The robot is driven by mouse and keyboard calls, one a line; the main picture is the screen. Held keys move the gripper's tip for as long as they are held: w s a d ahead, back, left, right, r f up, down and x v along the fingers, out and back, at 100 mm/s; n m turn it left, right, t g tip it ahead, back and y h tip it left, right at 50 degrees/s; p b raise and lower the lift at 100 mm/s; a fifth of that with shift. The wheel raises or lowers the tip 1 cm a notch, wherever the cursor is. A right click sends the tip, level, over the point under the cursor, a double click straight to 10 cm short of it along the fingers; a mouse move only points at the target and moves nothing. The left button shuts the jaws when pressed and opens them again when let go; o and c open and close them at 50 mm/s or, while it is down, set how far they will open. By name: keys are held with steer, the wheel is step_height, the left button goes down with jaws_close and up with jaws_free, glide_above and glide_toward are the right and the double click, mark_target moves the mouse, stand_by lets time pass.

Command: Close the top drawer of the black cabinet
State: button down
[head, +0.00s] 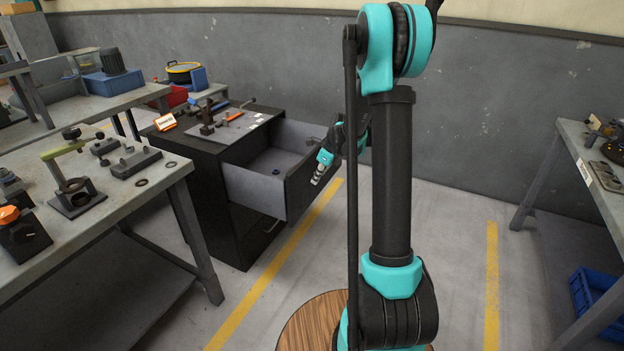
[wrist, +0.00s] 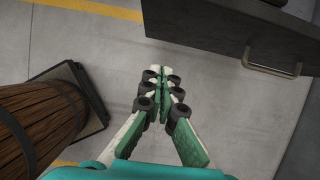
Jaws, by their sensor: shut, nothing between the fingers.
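The black cabinet (head: 215,185) stands left of centre in the head view. Its top drawer (head: 255,186) is pulled well out towards the right, with its grey inside showing and a small dark item (head: 275,171) in it. The drawer below looks closed. My gripper (head: 317,180) is just outside the top drawer's black front panel (head: 298,192); I cannot tell from the head view whether it touches. In the wrist view my gripper (wrist: 162,85) is shut and empty, over bare floor. A black panel (wrist: 215,25) with a metal handle (wrist: 272,62) lies beyond it at the upper right.
Tools and a grey plate lie on the cabinet top (head: 262,113). A workbench (head: 110,192) with tools stands close on the left. Another bench (head: 570,150) and a blue crate (head: 597,300) are at the right.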

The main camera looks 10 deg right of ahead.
mark_target(301, 189)
steer(key=shift+w+a+f, duration=0.7)
steer(key=shift+a+f, duration=0.25)
steer(key=shift+f, duration=0.3)
steer(key=shift+w+a+f, duration=0.65)
steer(key=shift+a+f, duration=0.3)
steer(key=shift+f, duration=0.3)
steer(key=shift+w+a+f, duration=0.7)
steer(key=shift+a+f, duration=0.25)
steer(key=shift+f, duration=0.3)
